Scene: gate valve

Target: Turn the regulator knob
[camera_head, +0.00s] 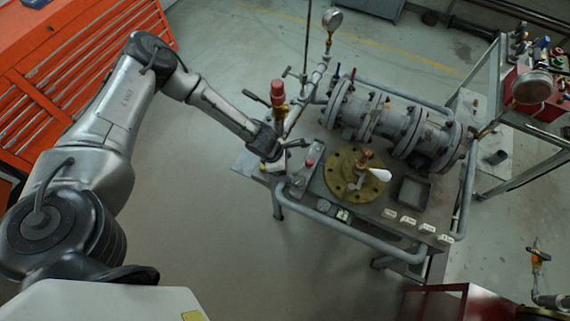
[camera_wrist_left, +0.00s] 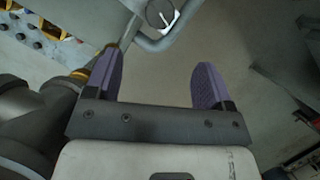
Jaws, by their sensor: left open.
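A red cylindrical knob (camera_head: 277,92) on a brass body stands upright at the left of the pipework in the head view; it looks like the regulator knob. My left gripper (camera_head: 275,163) is over the left end of the workbench, below that knob in the picture. In the left wrist view, the two purple fingers of my left gripper (camera_wrist_left: 160,64) are spread wide with nothing between them. A round grey dial-like part (camera_wrist_left: 160,14) shows beyond the fingertips; I cannot tell whether it is a knob. My right gripper is not in view.
The workbench (camera_head: 325,193) carries a large flanged pipe (camera_head: 390,125), a brass flange with a white-handled lever (camera_head: 378,174) and a dark square tray (camera_head: 412,192). A gauge (camera_head: 332,19) rises behind. A tube rail runs along the bench front. Orange drawers (camera_head: 45,85) stand left.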

